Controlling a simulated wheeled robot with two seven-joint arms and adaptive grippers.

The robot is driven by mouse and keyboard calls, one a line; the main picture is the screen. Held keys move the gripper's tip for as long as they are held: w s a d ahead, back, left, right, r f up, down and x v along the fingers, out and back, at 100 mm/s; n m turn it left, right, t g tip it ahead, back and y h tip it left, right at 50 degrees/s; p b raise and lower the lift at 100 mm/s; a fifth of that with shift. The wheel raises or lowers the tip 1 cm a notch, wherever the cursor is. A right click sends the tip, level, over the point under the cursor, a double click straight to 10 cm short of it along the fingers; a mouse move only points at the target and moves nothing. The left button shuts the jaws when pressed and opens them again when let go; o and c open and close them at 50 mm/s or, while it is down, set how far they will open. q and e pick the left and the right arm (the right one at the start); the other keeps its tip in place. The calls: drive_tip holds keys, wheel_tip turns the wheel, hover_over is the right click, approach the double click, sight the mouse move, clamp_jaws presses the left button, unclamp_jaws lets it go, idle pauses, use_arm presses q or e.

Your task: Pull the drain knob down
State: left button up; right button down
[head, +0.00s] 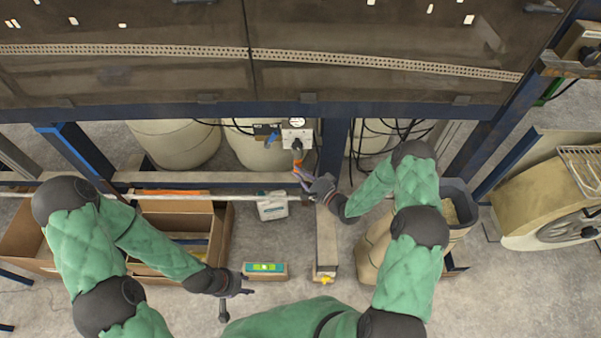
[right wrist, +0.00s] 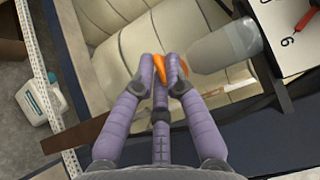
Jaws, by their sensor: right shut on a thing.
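The drain knob (right wrist: 178,88) is orange and shows between my right gripper's fingertips in the right wrist view. It hangs below a clear bowl (right wrist: 226,46) under the white-fronted unit. In the head view the orange knob (head: 297,164) sits under the unit (head: 297,132), just beyond my right gripper (head: 302,174). The right gripper's purple fingers (right wrist: 165,72) are closed around the knob and hide part of it. My left gripper (head: 237,302) is empty above the floor at lower left of centre; its fingers are spread apart.
A horizontal rail (head: 250,197) runs just left of my right gripper. Blue frame beams (head: 333,150) stand close by.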

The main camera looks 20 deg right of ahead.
drive_tip(key=shift+s+f+b, duration=0.1)
drive_tip(key=shift+f+b, duration=0.3)
drive_tip(key=shift+f, duration=0.25)
drive_tip(key=c, duration=1.2)
unclamp_jaws()
drive_tip(key=shift+f, duration=0.1)
drive_tip(key=shift+c, duration=0.2)
